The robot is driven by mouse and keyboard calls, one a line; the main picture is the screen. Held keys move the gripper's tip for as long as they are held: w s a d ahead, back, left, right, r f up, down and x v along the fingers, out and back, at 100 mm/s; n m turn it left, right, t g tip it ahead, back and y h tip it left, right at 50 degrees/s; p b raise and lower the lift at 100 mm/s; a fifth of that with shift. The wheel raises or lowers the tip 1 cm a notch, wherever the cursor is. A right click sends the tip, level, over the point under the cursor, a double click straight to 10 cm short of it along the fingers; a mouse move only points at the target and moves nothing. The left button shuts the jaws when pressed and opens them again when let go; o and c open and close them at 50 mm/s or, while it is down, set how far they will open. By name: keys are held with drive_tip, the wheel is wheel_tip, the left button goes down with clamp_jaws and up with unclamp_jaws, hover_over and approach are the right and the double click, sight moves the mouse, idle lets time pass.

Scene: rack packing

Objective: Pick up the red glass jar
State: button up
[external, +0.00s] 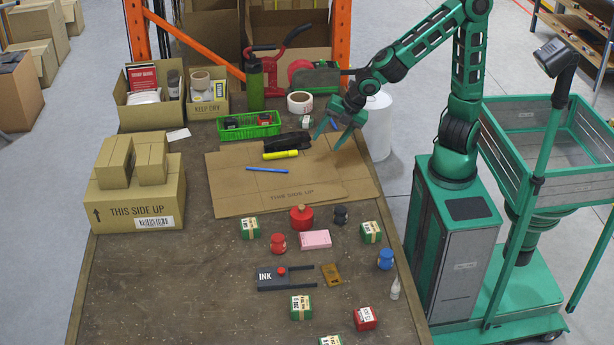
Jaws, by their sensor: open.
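A small red jar (278,242) stands upright on the brown table, left of a pink block. It has the same shape as a blue jar (385,258) farther right. A wider red round object with a knob (302,218) stands just behind the pink block; I cannot tell for sure which red one is glass. My gripper (328,143) is open and empty, pointing down over the flattened cardboard, well behind both red things. Nothing hides the jar.
Near the jar are a green-and-white box (250,228), the pink block (315,239) and an ink pad (286,278). Flattened cardboard (230,180) with markers lies behind. Stacked cartons (135,200) stand at left. The table's front left is clear.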

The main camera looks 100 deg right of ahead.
drive_tip(key=w+a+r+n+t, duration=0.1)
drive_tip(key=w+a+n+t, duration=0.1)
drive_tip(key=w+a+n, duration=0.5)
drive_tip(key=w+a+r+n+t, duration=0.1)
drive_tip(key=w+a+n+t, duration=0.15)
drive_tip(key=a+n, duration=0.4)
drive_tip(key=a+r+n+t+y, duration=0.2)
drive_tip(key=a+n, duration=0.2)
drive_tip(key=a, duration=0.4)
drive_tip(key=a+r+n+t+y, duration=0.25)
drive_tip(key=a+n, duration=0.25)
drive_tip(key=a, duration=0.4)
approach(283, 237)
drive_tip(key=shift+w+a+r+g+h, duration=0.1)
drive_tip(key=shift+w+a+g+h, duration=0.2)
drive_tip(key=shift+w+h, duration=0.25)
drive_tip(key=shift+x, duration=5.5)
drive_tip(key=shift+c, duration=0.4)
drive_tip(key=c, duration=1.1)
drive_tip(key=shift+c, duration=0.2)
